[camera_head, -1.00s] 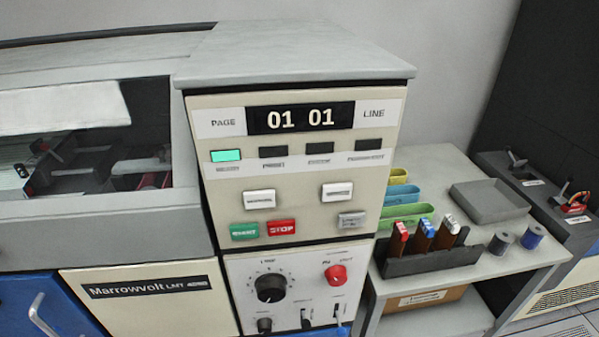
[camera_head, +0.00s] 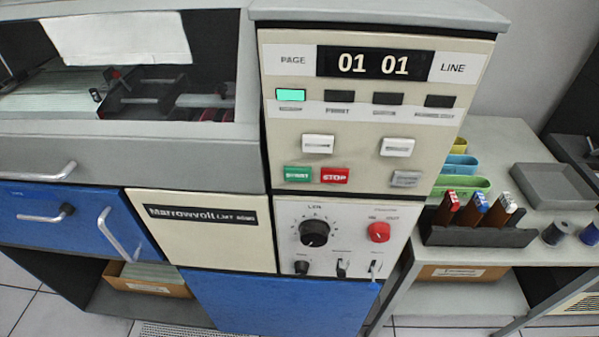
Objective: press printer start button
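The printer's control panel (camera_head: 365,140) is upright at the centre of the head view. The green START button (camera_head: 297,174) sits at its lower left, beside the red STOP button (camera_head: 335,176). Above them the display (camera_head: 376,64) reads 01 01 between PAGE and LINE. The leftmost indicator lamp (camera_head: 291,95) is lit green; the other three are dark. Neither of my grippers is in view, and nothing covers the START button.
A lower panel (camera_head: 345,238) holds a black dial and a red knob. The printer's open paper bay (camera_head: 150,95) is at left. A grey side table (camera_head: 495,135) at right bears a tray (camera_head: 556,186), coloured holders and a marker rack (camera_head: 480,235). Cardboard boxes are below.

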